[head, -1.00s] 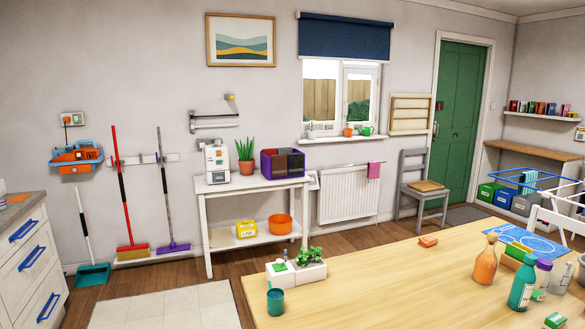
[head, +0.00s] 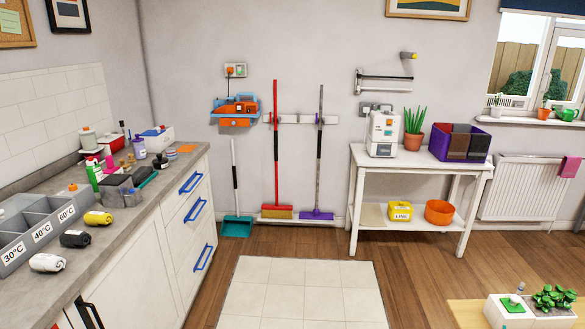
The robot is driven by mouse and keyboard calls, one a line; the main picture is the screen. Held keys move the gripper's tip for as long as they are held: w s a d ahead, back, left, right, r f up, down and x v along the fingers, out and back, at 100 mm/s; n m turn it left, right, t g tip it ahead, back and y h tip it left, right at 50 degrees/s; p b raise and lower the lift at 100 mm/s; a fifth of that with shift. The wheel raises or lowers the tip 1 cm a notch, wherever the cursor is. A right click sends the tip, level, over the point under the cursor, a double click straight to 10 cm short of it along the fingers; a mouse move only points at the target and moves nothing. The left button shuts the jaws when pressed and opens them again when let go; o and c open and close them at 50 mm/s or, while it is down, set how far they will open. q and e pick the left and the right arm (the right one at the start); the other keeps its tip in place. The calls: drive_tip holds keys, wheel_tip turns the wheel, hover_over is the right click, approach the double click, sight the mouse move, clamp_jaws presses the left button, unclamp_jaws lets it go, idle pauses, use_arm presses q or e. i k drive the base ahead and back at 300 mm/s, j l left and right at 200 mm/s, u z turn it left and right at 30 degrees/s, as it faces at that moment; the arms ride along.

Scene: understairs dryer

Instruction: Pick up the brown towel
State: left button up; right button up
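I cannot clearly make out the brown towel. A purple bin (head: 437,152) on the white side table (head: 352,165) holds dark brown and reddish-brown upright contents (head: 470,142); I cannot tell whether any of them is a towel. On the counter at the left lie small rolled cloths: a yellow one (head: 98,218), a black one (head: 74,239) and a white one (head: 48,262). Neither of my grippers is in view.
A grey sorter (head: 40,236) marked 30, 40 and 60°C stands on the counter (head: 120,240). Brooms (head: 276,150) hang on the back wall. A pale mat (head: 303,292) lies on open floor. A wooden table corner (head: 465,312) shows bottom right.

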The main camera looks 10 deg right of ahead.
sight(459, 143)
drive_tip(key=i+z, duration=0.2)
drive_tip(key=i, duration=0.45)
drive_tip(key=i+z, duration=0.2)
drive_tip(key=i, duration=0.5)
drive_tip(key=i+j+z, duration=0.2)
drive_tip(key=i, duration=0.45)
drive_tip(key=i+l+z, duration=0.25)
drive_tip(key=i, duration=0.2)
drive_tip(key=i+l+z, duration=0.25)
drive_tip(key=i, duration=0.2)
drive_tip(key=i+z, duration=0.25)
drive_tip(key=i, duration=0.25)
drive_tip(key=i+l, duration=0.15)
